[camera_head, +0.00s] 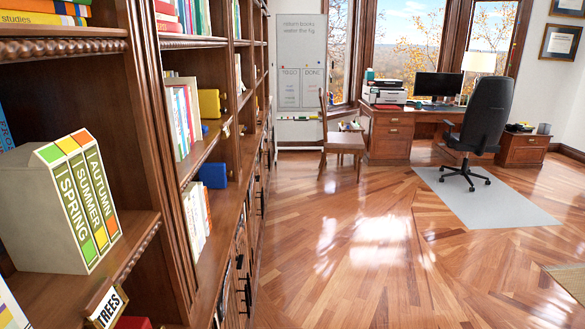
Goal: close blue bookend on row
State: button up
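The blue bookend (213,174) is a small blue block standing on a lower shelf of the second bookcase bay, left of the picture's middle. A row of pale upright books (196,218) stands on the same shelf, nearer to me. The bookend is past the row's far end, and a short stretch of shelf seems to lie between them. The exact width of this gap is hard to tell. My gripper is not in view.
A yellow block (209,103) and more books (182,118) stand on the shelf above. The SPRING, SUMMER, AUTUMN volumes (75,203) are close at left. The wooden floor (370,250) is open; a wooden chair (343,143) and desk (390,135) stand farther back.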

aim_at(213, 174)
jog(key=i, duration=1.45)
jog(key=i+u, duration=0.2)
jog(key=i, duration=0.25)
jog(key=i+l+u, duration=0.25)
jog(key=i, duration=0.15)
jog(key=i+l+u, duration=0.2)
jog(key=i, duration=0.2)
jog(key=i+l+u, duration=0.25)
jog(key=i, duration=0.15)
